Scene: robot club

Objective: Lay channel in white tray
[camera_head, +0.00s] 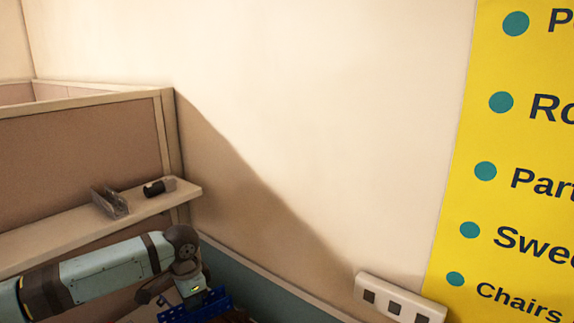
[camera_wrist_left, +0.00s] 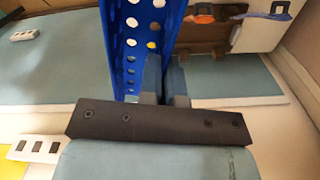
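A blue perforated channel (camera_wrist_left: 135,45) stretches away from my left gripper (camera_wrist_left: 163,92) in the left wrist view. The gripper's two fingers are close together on the channel's side wall. In the head view, my left gripper (camera_head: 188,296) points down at the bottom edge, with part of the blue channel (camera_head: 207,304) below it. Most of the channel is cut off there. I cannot make out a white tray for certain in either view. My right gripper is in neither view.
A shelf (camera_head: 60,232) on the left holds a grey metal channel (camera_head: 110,202) and a dark cylindrical part (camera_head: 158,187). A white socket strip (camera_head: 398,302) is on the wall. The wrist view shows orange (camera_wrist_left: 203,17) and blue-handled items beside a teal mat (camera_wrist_left: 225,88).

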